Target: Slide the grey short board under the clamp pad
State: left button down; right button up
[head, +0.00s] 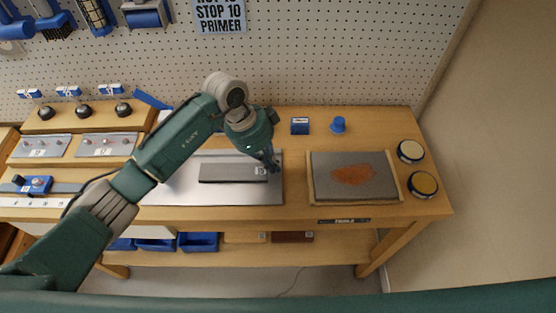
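The grey short board (228,172) is a dark flat strip lying on a pale metal plate (225,197) on the bench. A small white label shows near its right end. My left gripper (272,166) points down at the board's right end, touching it or very close. Its fingers are small and dark here, so I cannot tell whether they are open or shut. I cannot make out the clamp pad; my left arm covers part of the plate and the bench behind it. My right gripper is not in view.
A wooden-edged tray (335,195) with a reddish patch lies to the right, with two round tins (422,184) beyond it. A blue box (299,126) and a blue knob-shaped item (338,125) stand behind. Black knobs (123,109) and panels are at the left.

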aim_at(231, 170)
pick_arm(q)
jog(key=shift+d, duration=0.1)
jog(key=shift+a, duration=0.4)
jog(key=a+p, duration=0.2)
jog(key=a, duration=0.9)
jog(key=shift+a+p, duration=0.35)
jog(key=shift+a, duration=0.05)
